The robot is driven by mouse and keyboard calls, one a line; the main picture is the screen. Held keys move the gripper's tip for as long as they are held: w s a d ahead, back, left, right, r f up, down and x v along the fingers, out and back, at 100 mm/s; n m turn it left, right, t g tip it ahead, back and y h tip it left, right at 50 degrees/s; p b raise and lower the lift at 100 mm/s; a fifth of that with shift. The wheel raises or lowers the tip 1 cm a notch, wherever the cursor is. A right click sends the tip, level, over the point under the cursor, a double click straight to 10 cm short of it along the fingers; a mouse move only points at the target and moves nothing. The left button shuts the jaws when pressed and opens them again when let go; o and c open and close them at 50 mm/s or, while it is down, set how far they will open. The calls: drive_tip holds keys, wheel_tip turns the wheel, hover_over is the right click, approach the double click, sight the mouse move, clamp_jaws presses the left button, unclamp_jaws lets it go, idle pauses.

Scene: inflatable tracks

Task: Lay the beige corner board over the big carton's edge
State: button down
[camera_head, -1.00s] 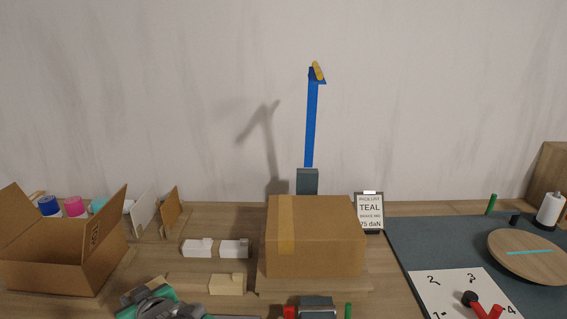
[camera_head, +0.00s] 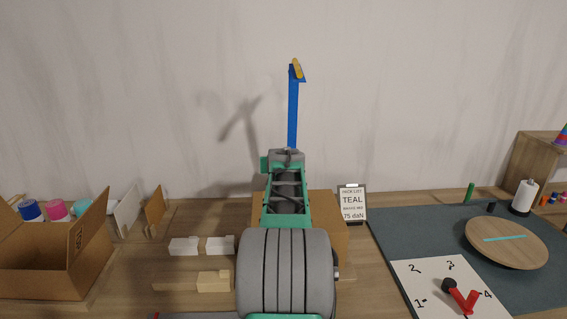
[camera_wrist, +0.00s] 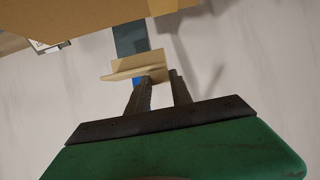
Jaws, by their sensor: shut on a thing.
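The big carton (camera_head: 327,222) stands on the table, mostly hidden behind my arm in the head view. Its brown side fills the top of the wrist view (camera_wrist: 80,18). My gripper (camera_wrist: 160,76) is shut on the beige corner board (camera_wrist: 128,70), an L-shaped strip held at the fingertips. In the wrist view the board shows apart from the carton, with a gap between them. The gripper and board are hidden behind my arm in the head view.
A blue post (camera_head: 293,115) with a yellow tip rises behind the carton. A sign reading TEAL (camera_head: 352,203) stands right of it. An open box (camera_head: 45,265) is at left. White pieces (camera_head: 219,246) and a pale beige piece (camera_head: 213,282) lie left of the carton.

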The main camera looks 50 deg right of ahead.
drive_tip(key=shift+s+d+r, duration=0.1)
drive_tip(key=shift+s+d, duration=0.5)
drive_tip(key=shift+d, duration=0.3)
drive_tip(key=shift+a+f+b, duration=0.15)
drive_tip(key=shift+f+b, duration=1.05)
drive_tip(key=shift+f, duration=1.85)
drive_tip(key=shift+s+a+f+b, duration=0.1)
drive_tip(key=shift+a+f+b, duration=0.05)
drive_tip(key=shift+f+b, duration=1.05)
drive_tip(key=c, duration=1.1)
unclamp_jaws()
drive_tip(key=shift+o, duration=0.2)
drive_tip(key=shift+r, duration=0.1)
